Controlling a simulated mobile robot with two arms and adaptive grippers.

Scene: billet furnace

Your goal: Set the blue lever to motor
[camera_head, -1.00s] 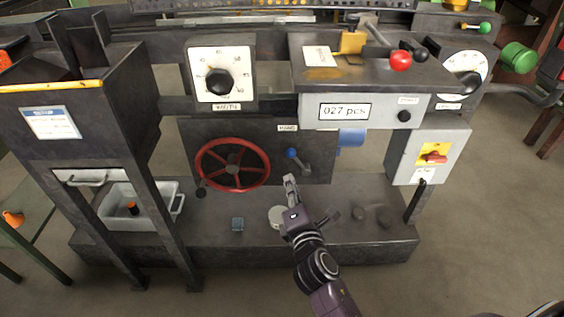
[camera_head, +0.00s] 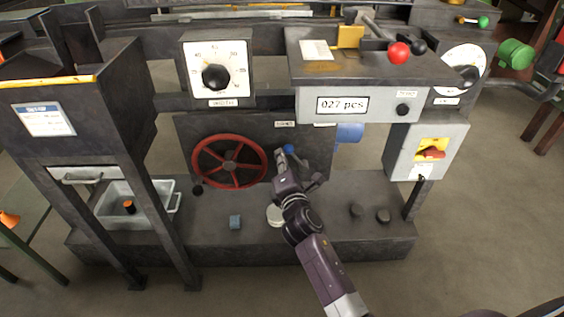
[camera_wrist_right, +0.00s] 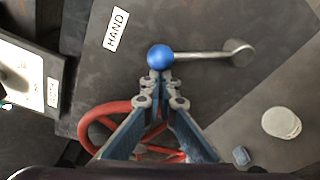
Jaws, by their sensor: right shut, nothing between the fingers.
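The blue lever has a blue ball knob (camera_head: 289,149) and a grey rod. In the right wrist view the blue knob (camera_wrist_right: 160,57) stands at the rod's end, with the round pivot (camera_wrist_right: 239,52) to its right. In the head view it leans up and left, toward the HAND label (camera_head: 285,124). That label reads clearly in the wrist view (camera_wrist_right: 116,29). My right gripper (camera_head: 281,156) is shut and empty, its fingertips (camera_wrist_right: 158,80) right at the knob. I cannot tell whether they touch it. My right gripper and wrist partly hide the rod in the head view. My left gripper is not in view.
A red handwheel (camera_head: 229,161) is close to the left of my right gripper. The counter box (camera_head: 359,105) overhangs above the lever. A blue cylinder (camera_head: 350,133) is at the right. A pale round disc (camera_head: 275,216) and a small blue block (camera_head: 235,222) lie on the base below.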

